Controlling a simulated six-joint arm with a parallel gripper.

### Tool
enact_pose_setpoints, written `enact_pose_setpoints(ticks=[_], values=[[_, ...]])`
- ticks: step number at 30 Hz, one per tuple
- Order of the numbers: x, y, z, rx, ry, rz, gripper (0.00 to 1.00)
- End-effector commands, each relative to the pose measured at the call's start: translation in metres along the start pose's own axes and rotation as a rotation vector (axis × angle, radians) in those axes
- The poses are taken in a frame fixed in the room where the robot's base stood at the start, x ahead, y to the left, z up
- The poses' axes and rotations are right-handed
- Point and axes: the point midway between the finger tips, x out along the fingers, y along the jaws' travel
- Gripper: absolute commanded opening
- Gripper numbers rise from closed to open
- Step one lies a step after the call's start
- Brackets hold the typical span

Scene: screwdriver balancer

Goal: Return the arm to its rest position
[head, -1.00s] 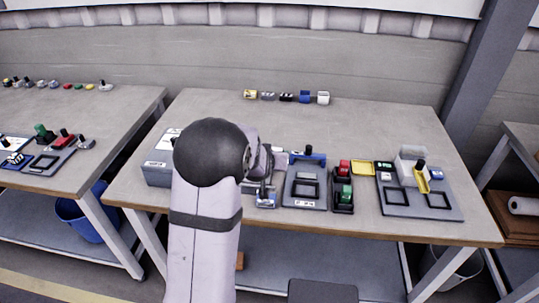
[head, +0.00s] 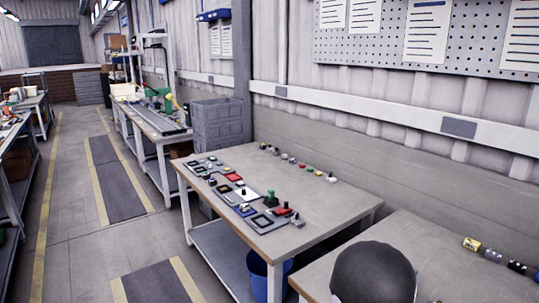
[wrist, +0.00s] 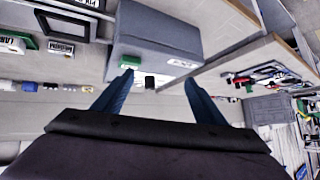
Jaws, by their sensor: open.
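My gripper (wrist: 158,78) shows in the wrist view with its two blue fingers spread apart and nothing between them. Past the fingertips is a grey box (wrist: 155,42) with a white label, on a workbench; the gripper appears clear of it. In the head view only a dark rounded joint of my arm shows at the bottom right, in front of the near bench (head: 420,250). The gripper itself is out of that view.
A second bench (head: 330,205) stands to the left, holding trays and small parts, with a blue bin (head: 262,277) under it. Small items (head: 493,254) line the near bench's back edge. A yellow-lined floor aisle (head: 85,240) is open at left.

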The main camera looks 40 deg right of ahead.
Motion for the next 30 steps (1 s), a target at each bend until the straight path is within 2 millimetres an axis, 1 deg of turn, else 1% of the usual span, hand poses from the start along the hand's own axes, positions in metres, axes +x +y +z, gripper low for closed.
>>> enact_pose_setpoints(ticks=[1,2,3,5,6,8,9,11,12,13,14,15,17,18,21,24,25,27,30], values=[[-0.01,-0.032,0.016,-0.052,-0.048,-0.031,0.65],[-0.016,-0.047,0.028,-0.082,-0.079,-0.045,0.65],[-0.026,-0.067,0.043,-0.128,-0.121,-0.064,0.65],[-0.043,-0.094,0.069,-0.198,-0.187,-0.092,0.65],[-0.056,-0.111,0.087,-0.248,-0.231,-0.112,0.65],[-0.077,-0.133,0.115,-0.325,-0.297,-0.141,0.65],[-0.093,-0.146,0.134,-0.38,-0.34,-0.161,0.65],[-0.118,-0.162,0.163,-0.464,-0.406,-0.19,0.65],[-0.136,-0.169,0.182,-0.525,-0.45,-0.209,0.65],[-0.15,-0.174,0.196,-0.57,-0.482,-0.224,0.65],[-0.164,-0.178,0.211,-0.616,-0.514,-0.239,0.65],[-0.183,-0.18,0.229,-0.679,-0.557,-0.257,0.65],[-0.21,-0.181,0.254,-0.769,-0.616,-0.282,0.65],[-0.227,-0.179,0.269,-0.828,-0.652,-0.297,0.65],[-0.263,-0.17,0.299,-0.955,-0.729,-0.327,0.65],[-0.289,-0.158,0.319,-1.052,-0.786,-0.346,0.65],[-0.295,-0.155,0.323,-1.075,-0.799,-0.351,0.65],[-0.305,-0.149,0.33,-1.114,-0.822,-0.358,0.65],[-0.312,-0.144,0.335,-1.146,-0.84,-0.362,0.65]])
